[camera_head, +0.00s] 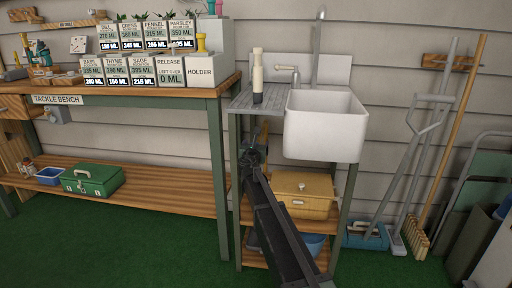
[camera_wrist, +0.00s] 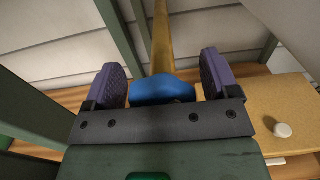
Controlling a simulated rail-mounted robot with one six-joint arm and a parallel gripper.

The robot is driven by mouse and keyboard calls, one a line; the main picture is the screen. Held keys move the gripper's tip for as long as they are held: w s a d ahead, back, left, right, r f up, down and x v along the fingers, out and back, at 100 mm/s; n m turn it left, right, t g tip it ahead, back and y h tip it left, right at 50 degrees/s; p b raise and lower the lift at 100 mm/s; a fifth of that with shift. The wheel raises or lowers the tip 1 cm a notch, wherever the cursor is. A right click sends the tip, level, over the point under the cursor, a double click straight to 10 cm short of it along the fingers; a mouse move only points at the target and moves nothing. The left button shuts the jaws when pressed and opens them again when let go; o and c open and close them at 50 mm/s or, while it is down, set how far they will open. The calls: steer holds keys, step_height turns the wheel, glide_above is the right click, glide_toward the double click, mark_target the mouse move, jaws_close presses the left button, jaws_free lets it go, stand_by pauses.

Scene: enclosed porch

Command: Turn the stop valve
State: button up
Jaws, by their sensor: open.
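A blue handle (camera_wrist: 162,90), which looks like the stop valve, sits in front of an upright brass-coloured pipe (camera_wrist: 163,38) in the wrist view. My gripper (camera_wrist: 164,76) is open, with one purple-padded finger on each side of the handle. Gaps show at both sides, and the handle's lower part is hidden by my gripper's dark bar. In the head view my gripper (camera_head: 252,156) is under the sink stand's left side, near the pipe (camera_head: 264,134). The valve handle is hidden there behind my gripper.
A wooden box (camera_head: 303,192) with a pale knob (camera_wrist: 283,130) stands on the shelf right of my gripper. The white sink (camera_head: 325,128) is above right. A green bench leg (camera_head: 218,180) and the stand's front leg (camera_head: 235,205) are close on the left.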

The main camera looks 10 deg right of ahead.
steer(key=c, duration=0.9)
steer(key=m, duration=0.3)
steer(key=shift+s, duration=0.1)
steer(key=o, duration=0.9)
steer(key=v, duration=1)
steer(key=shift+s, duration=0.4)
